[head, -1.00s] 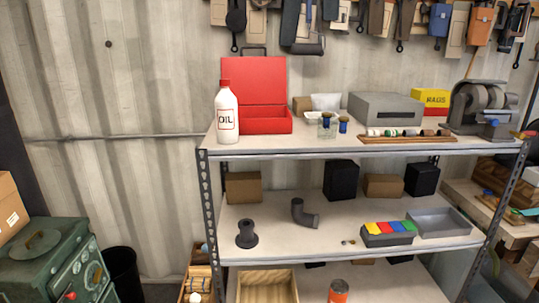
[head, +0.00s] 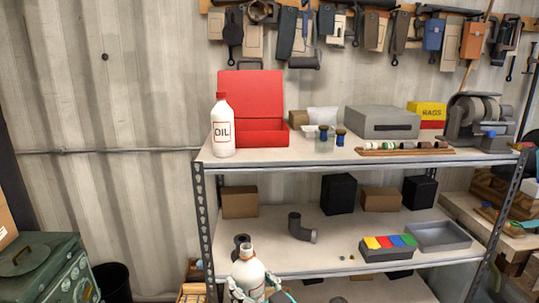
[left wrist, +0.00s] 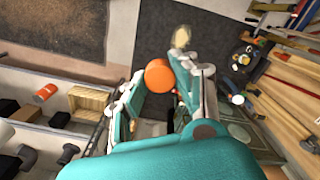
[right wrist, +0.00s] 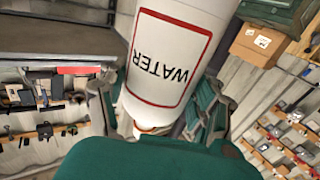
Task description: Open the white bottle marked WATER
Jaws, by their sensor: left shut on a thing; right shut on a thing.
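The white bottle marked WATER (right wrist: 172,60) fills the top of the right wrist view, its label upside down there. In the head view a white bottle (head: 248,272) stands upright at the bottom edge, with an orange ring at its neck and no cap on top. My right gripper (head: 262,294) is shut on this bottle; its fingers flank it in the right wrist view. My left gripper (left wrist: 158,80) is shut on a round orange cap (left wrist: 158,74), apart from any bottle in the left wrist view. The left gripper does not show in the head view.
A shelf rack (head: 300,172) stands ahead. Its top holds a white OIL bottle (head: 222,128) with a red cap, a red toolbox (head: 252,95) and a grey case (head: 382,122).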

